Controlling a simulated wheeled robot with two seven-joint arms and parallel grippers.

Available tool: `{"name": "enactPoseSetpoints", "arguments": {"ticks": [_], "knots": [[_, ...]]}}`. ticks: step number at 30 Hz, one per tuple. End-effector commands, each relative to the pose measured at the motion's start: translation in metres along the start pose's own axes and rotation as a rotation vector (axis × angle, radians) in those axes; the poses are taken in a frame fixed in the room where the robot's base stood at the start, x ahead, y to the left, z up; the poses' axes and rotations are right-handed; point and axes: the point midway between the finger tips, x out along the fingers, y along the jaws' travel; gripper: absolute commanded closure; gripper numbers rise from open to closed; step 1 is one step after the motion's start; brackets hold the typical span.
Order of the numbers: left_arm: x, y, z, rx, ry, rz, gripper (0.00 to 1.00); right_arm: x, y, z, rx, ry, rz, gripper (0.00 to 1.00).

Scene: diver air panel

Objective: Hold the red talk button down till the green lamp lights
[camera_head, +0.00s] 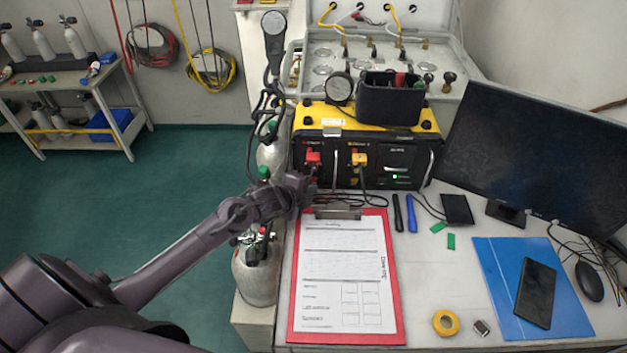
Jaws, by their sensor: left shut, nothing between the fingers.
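The yellow and black comms box (432,125) stands at the back of the bench. On the left of its front is a red part (313,157); I cannot tell whether this is the talk button or a plug. My left gripper (308,181) is shut and empty, close in front of the box just below that red part. The fingertips are small and dark here, so I cannot tell whether they touch anything. A small green light (395,177) shows bright on the right of the box front. My right gripper is out of view.
A red clipboard (396,300) with a form lies in front of the box. Black cables run along the box's foot. Pens (411,213), a blue folder (570,305), yellow tape (446,322) and a monitor (540,150) are to the right. A gas cylinder (256,272) stands at left.

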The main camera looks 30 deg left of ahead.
Motion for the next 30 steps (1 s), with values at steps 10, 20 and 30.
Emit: {"name": "enactPoseSetpoints", "arguments": {"ticks": [10, 20, 30], "knots": [[0.006, -0.0045, 0.0045, 0.001, -0.001, 0.0, 1.0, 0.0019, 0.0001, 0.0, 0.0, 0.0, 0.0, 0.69], [0.006, -0.0046, 0.0044, 0.0, 0.0, 0.0, 1.0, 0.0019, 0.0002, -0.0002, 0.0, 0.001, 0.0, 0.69], [0.0086, -0.0061, 0.0061, 0.0, 0.0, 0.0, 1.0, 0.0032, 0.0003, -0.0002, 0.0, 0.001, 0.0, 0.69]]}}
